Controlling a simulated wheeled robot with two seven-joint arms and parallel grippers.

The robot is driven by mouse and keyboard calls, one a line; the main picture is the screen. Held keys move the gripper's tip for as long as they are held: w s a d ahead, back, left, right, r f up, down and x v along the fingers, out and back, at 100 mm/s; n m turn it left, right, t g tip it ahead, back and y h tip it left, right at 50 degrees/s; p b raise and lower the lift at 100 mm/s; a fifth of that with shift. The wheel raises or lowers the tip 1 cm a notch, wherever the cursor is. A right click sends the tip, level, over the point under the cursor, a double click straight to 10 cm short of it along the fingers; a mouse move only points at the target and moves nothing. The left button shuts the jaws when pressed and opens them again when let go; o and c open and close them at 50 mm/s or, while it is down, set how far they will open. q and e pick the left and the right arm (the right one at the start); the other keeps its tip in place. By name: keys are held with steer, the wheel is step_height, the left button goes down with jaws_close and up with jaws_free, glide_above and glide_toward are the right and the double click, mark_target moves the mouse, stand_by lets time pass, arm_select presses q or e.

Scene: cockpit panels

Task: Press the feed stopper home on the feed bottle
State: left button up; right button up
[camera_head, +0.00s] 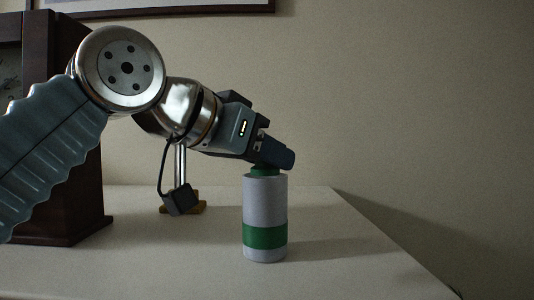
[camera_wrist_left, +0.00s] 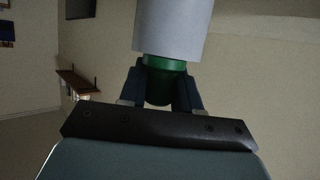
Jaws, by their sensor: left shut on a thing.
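The feed bottle (camera_head: 265,212) is a pale grey-white cylinder with a green band low on its side. It stands upright on the table in the head view, and part of it shows at the top of the left wrist view (camera_wrist_left: 173,28). The green feed stopper (camera_head: 264,171) is at the bottle's mouth; it also shows in the left wrist view (camera_wrist_left: 162,80). My left gripper (camera_head: 280,153) is tilted down over the bottle's top, with its dark blue fingers shut on the stopper. How deep the stopper sits is hard to tell. My right gripper is out of view.
A dark wooden clock case (camera_head: 60,190) stands at the left of the table (camera_head: 350,265). A metal post on a small wooden base (camera_head: 196,207) stands behind the bottle, to its left. The table to the right of the bottle is clear up to its edge.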

arm_select(q)
steer(key=shift+f, duration=0.2)
steer(key=o, duration=1.1)
steer(key=shift+a+r, duration=0.1)
steer(key=shift+r, duration=0.05)
steer(key=shift+p+v, duration=0.9)
steer(key=shift+v, duration=5.9)
